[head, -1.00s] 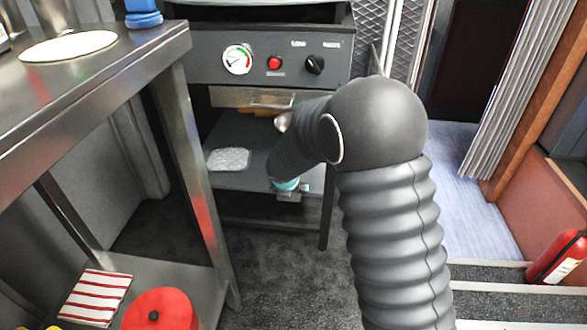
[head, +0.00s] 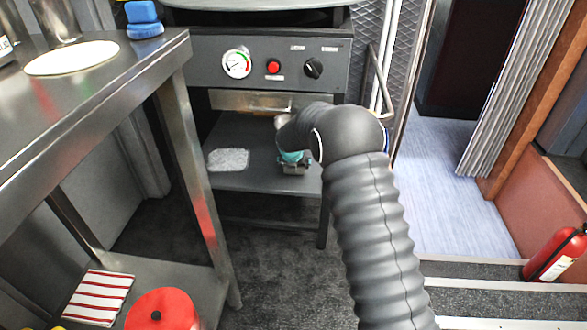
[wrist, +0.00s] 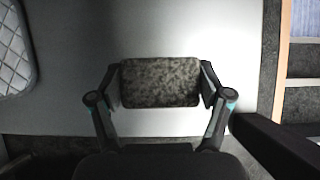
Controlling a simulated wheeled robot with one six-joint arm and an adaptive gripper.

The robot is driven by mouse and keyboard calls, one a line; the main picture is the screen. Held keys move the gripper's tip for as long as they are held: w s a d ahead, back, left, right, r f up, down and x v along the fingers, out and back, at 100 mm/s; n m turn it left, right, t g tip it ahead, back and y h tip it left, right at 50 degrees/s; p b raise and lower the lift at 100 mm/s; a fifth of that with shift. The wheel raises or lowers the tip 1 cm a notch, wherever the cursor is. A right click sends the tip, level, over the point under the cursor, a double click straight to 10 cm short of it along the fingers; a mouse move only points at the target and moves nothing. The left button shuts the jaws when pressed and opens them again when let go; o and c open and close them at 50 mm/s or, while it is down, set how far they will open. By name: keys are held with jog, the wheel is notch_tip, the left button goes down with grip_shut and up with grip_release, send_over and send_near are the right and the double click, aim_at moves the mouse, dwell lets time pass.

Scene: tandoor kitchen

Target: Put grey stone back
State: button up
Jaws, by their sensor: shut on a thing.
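The grey speckled stone (wrist: 160,82) is a rounded block between the two fingers of my gripper (wrist: 160,84) in the wrist view. My gripper is shut on it, one finger at each short side. Below it is the pale grey lower shelf (wrist: 75,90) of the oven stand; I cannot tell whether the stone touches it. In the head view my gripper (head: 293,168) is over the right part of this shelf (head: 245,182), under the oven. My arm hides most of the gripper there, and I cannot make out the stone.
A silvery quilted pad (head: 228,160) lies on the shelf's left, also seen in the wrist view (wrist: 14,50). A drawer (head: 240,100) hangs above. A fire extinguisher (head: 557,255) is at right.

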jog(key=shift+f, duration=0.95)
jog(key=o, duration=1.2)
jog(key=shift+f, duration=0.1)
jog(key=shift+c, duration=0.2)
jog(key=shift+r, duration=0.25)
jog(key=p+v, duration=0.1)
jog(key=v, duration=0.6)
jog(key=shift+s+r, duration=0.1)
jog(key=shift+s, duration=0.05)
